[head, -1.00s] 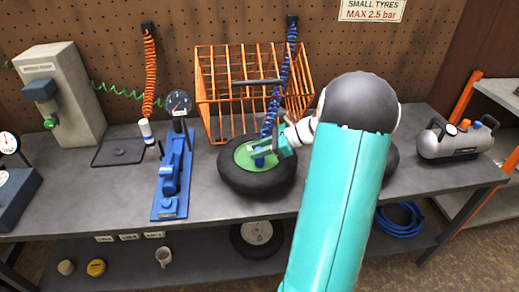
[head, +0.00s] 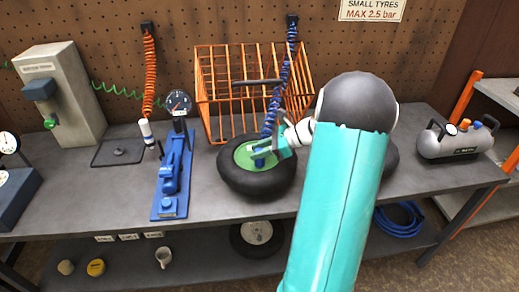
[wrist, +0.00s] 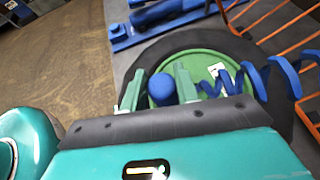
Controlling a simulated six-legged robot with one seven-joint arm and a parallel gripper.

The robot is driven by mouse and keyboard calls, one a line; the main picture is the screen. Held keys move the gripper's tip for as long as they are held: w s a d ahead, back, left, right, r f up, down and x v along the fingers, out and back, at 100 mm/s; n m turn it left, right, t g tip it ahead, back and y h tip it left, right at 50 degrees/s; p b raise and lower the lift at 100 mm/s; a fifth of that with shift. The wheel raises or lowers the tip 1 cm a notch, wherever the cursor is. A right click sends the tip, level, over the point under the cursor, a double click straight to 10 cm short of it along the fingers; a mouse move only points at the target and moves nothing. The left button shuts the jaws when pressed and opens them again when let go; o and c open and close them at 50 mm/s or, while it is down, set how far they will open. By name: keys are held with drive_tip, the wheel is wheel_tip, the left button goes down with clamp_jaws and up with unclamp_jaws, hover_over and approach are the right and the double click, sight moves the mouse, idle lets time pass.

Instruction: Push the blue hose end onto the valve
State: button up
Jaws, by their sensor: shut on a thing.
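The blue coiled hose (head: 270,118) hangs from a wall bracket down to the tyre. Its blue end (wrist: 161,88) shows between my fingers in the wrist view. My gripper (head: 270,150) is shut on the hose end, over the green hub (head: 243,152) of the black tyre (head: 257,183) lying flat on the bench. In the wrist view my two green fingers (wrist: 160,90) stand either side of the blue end. The valve is hidden behind the gripper and hose, so I cannot tell whether the end is seated on it.
An orange wire cage (head: 228,100) stands behind the tyre. A blue foot pump (head: 172,180) with a gauge (head: 179,103) is to the left. A silver air tank (head: 452,142) stands at the right. Bare bench (head: 120,195) lies at the front left.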

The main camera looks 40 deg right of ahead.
drive_tip(key=shift+f, duration=0.4)
drive_tip(key=o, duration=0.8)
drive_tip(key=v, duration=1.1)
drive_tip(key=shift+d, duration=0.1)
idle(0.6)
